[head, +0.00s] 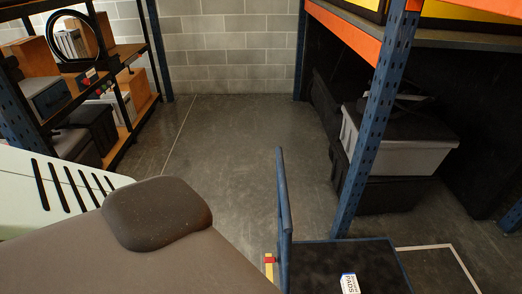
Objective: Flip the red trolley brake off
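A trolley with a black deck (325,265) and a blue upright handle (284,205) stands at the bottom right, cut off by the lower edge. Its visible frame is blue, not red. A small red piece (270,260) on a yellow strip (269,273) shows just left of the handle's foot. I cannot tell whether this is the brake or how it is set. A small white and blue box marked PADS (349,284) lies on the deck. Neither of my grippers is in view.
Blue-post racking (374,110) stands on the right, with a grey bin (405,140) on a black one. A shelf with boxes (125,100) is on the left. Concrete floor (235,150) is clear between them, up to a block wall (230,50). A brown padded shape (155,213) fills the lower left.

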